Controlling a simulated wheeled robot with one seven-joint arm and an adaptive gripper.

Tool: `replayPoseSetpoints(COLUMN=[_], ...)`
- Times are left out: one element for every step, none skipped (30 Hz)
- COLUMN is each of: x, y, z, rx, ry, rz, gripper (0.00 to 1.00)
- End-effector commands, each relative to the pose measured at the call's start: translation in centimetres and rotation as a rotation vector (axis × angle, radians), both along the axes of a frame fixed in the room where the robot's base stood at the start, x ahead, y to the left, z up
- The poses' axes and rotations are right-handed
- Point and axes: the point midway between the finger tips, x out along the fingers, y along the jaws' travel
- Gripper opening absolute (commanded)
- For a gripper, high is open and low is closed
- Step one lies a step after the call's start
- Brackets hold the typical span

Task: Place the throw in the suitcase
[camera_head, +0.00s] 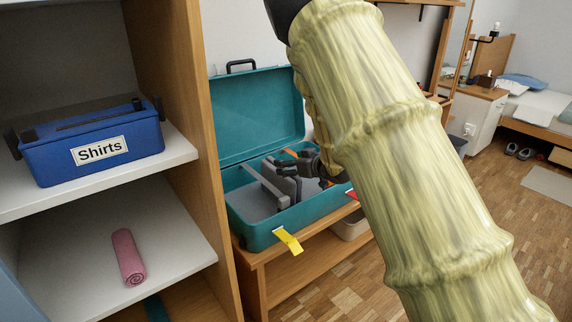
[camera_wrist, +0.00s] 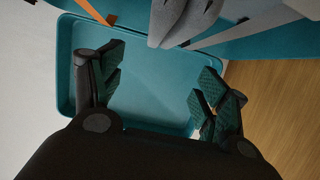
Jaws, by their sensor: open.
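The teal suitcase (camera_head: 258,235) stands open on a wooden bench, its lid raised at the back; in the wrist view its teal lid (camera_wrist: 150,95) lies behind my fingers. A grey, folded, cloth-like thing (camera_head: 284,188), which may be the throw, is inside the suitcase; it also shows at the top of the wrist view (camera_wrist: 182,18). My gripper (camera_head: 283,170) is over the suitcase, close to this grey thing. In the wrist view my gripper (camera_wrist: 160,76) is open, with nothing between its fingertips. My arm hides the suitcase's right side.
At left, a shelf unit holds a blue box (camera_head: 95,145) labelled "Shirts" and, below, a pink roll (camera_head: 128,257). A yellow tag (camera_head: 289,241) hangs at the suitcase's front. The wooden bench (camera_head: 300,268) juts out below. Floor at right is mostly clear.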

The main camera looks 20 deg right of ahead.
Motion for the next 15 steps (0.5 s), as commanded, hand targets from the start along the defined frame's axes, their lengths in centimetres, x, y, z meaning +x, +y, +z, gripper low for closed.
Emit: replayPoseSetpoints(x=[-0.9, -1.4, -2.0, -2.5, -3.0, -3.6, -4.1, -4.5, -5.1, -5.5, -5.8, -6.2, -6.5, -6.8, -7.1], y=[-0.4, -0.6, -0.8, -0.9, -1.1, -1.3, -1.5, -1.7, -1.8, -2.0, -2.1, -2.3, -2.4, -2.4, -2.5], z=[0.6, 0.9, 1.2, 1.4, 1.5, 1.8, 2.0, 2.2, 2.4, 2.5, 2.7, 2.9, 3.0, 3.1, 3.2], rx=[0.002, 0.003, 0.002, 0.002, 0.002, 0.003, 0.001, 0.002, 0.003, 0.003, 0.003, 0.002, 0.001, 0.001, 0.001], ry=[0.001, 0.001, 0.001, 0.001, 0.002, 0.001, 0.000, 0.000, 0.000, 0.001, 0.001, 0.001, 0.000, 0.001, 0.001], rz=[-0.002, -0.001, -0.001, -0.001, -0.001, -0.001, -0.002, -0.001, -0.001, -0.001, -0.001, -0.001, 0.000, 0.001, 0.001], gripper=[0.74, 0.74, 0.74, 0.74, 0.74, 0.74, 0.74, 0.74, 0.74, 0.74, 0.74, 0.74, 0.74, 0.74, 0.74])
